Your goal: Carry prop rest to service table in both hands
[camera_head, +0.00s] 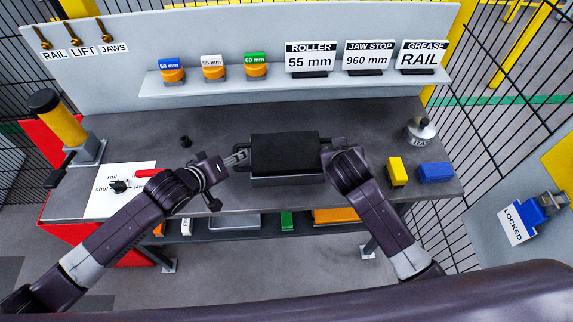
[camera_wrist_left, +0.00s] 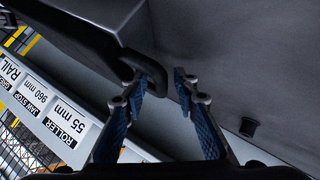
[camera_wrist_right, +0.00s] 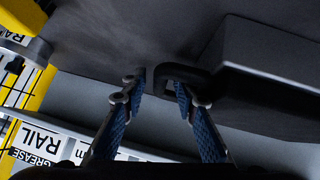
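The prop rest is a grey block with a black top pad (camera_head: 285,153) and a dark handle at each end. It is at the front middle of the grey worktop (camera_head: 225,125). In the left wrist view its left handle (camera_wrist_left: 151,68) reaches between the spread fingertips of my left gripper (camera_wrist_left: 162,78). In the right wrist view its right handle (camera_wrist_right: 168,72) reaches between the spread fingertips of my right gripper (camera_wrist_right: 158,85). Gaps show beside both handles, so neither gripper looks closed on one.
A yellow block (camera_head: 397,171) and a blue block (camera_head: 436,172) lie right of my right gripper. A metal weight-like item (camera_head: 421,130) stands behind them. A red-handled lever (camera_head: 148,173) and a yellow post (camera_head: 62,122) are at left. A labelled shelf (camera_head: 300,86) runs along the back.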

